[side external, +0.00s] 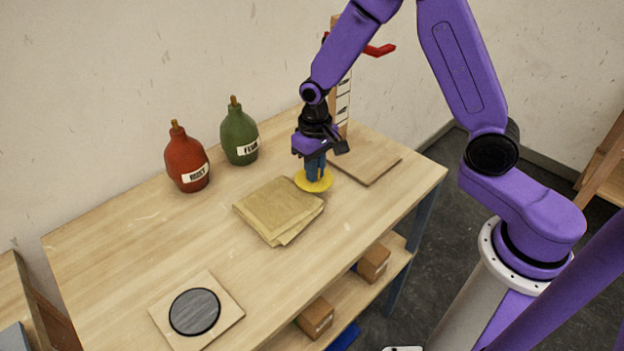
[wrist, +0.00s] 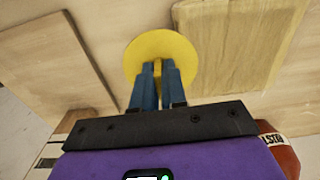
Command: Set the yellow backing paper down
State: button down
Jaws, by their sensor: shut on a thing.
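The yellow backing paper (side external: 313,183) is a round disc at my fingertips, between the brown paper stack and a wooden board. In the wrist view the yellow disc (wrist: 160,52) lies in front of my blue fingers. My gripper (side external: 315,176) points down and is shut on the disc at a raised yellow part between the fingers (wrist: 159,70). The disc looks close to the tabletop; I cannot tell whether it touches it.
The folded brown papers (side external: 275,208) lie just left of the disc. A flat wooden board (side external: 368,164) is at right. Red (side external: 187,165) and green (side external: 239,137) bottles stand behind. A dark disc on a square board (side external: 195,312) lies at front left. Bare table (side external: 120,240) is at left.

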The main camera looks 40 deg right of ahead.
jog(key=shift+w+f, duration=0.35)
jog(key=shift+f, duration=1.65)
jog(key=shift+f, duration=0.1)
jog(key=c, duration=1.5)
grip_release()
jog(key=shift+o, duration=0.2)
